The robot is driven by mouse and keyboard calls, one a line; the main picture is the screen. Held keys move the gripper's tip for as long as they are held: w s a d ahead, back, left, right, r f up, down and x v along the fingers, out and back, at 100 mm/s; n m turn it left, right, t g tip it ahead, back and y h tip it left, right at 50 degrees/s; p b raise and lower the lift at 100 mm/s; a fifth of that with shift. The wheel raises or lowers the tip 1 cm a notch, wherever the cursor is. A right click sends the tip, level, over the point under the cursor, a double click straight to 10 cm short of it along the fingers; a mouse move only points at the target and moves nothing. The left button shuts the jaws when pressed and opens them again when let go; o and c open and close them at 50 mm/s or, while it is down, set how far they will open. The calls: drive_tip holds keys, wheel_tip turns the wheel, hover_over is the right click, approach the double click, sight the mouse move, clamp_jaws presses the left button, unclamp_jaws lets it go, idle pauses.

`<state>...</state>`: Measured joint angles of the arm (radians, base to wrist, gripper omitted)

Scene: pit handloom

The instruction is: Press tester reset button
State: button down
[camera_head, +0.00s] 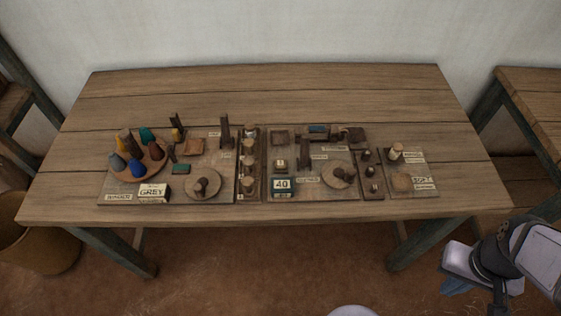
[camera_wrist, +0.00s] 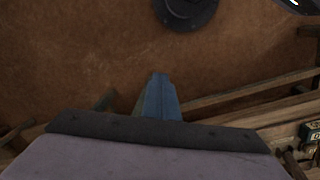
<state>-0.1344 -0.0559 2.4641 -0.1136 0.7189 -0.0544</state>
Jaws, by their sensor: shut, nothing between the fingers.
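The table (camera_head: 270,90) carries a right-hand board (camera_head: 318,193) with a dark block showing "40" (camera_head: 283,186), a round wooden disc with a knob (camera_head: 338,175) and small dark knobs (camera_head: 372,186). Labels are too small to read, so I cannot tell which part is the tester reset button. My gripper (camera_head: 455,288) is low at the right in the head view, off the table's front right corner and far from the boards. Its blue fingers are together and empty, also in the wrist view (camera_wrist: 158,98).
A left board (camera_head: 220,192) holds coloured cones (camera_head: 147,134), a "GREY" card (camera_head: 152,192) and another disc (camera_head: 202,184). A row of wooden pegs (camera_head: 249,165) stands between the boards. A second bench (camera_head: 530,90) is at right. The floor below my gripper is open.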

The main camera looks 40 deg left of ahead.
drive_tip(key=w+a+r+n+t+h, duration=0.1)
drive_tip(key=w+a+r+n+t, duration=0.1)
drive_tip(key=w+a+n, duration=0.65)
wheel_tip(320, 180, up, 3)
drive_tip(key=n+t+y+p, duration=0.3)
drive_tip(key=n+t+y, duration=0.25)
drive_tip(key=n, duration=1.45)
hover_over(279, 166)
drive_tip(key=shift+s+m+t+h, duration=0.1)
drive_tip(key=shift+m+t+h, duration=0.15)
drive_tip(key=shift+t, duration=0.2)
drive_tip(key=shift+f, duration=0.1)
wheel_tip(279, 166, down, 9)
drive_tip(key=b, duration=0.7)
drive_tip(key=shift+b, duration=0.4)
drive_tip(key=shift+f, duration=0.3)
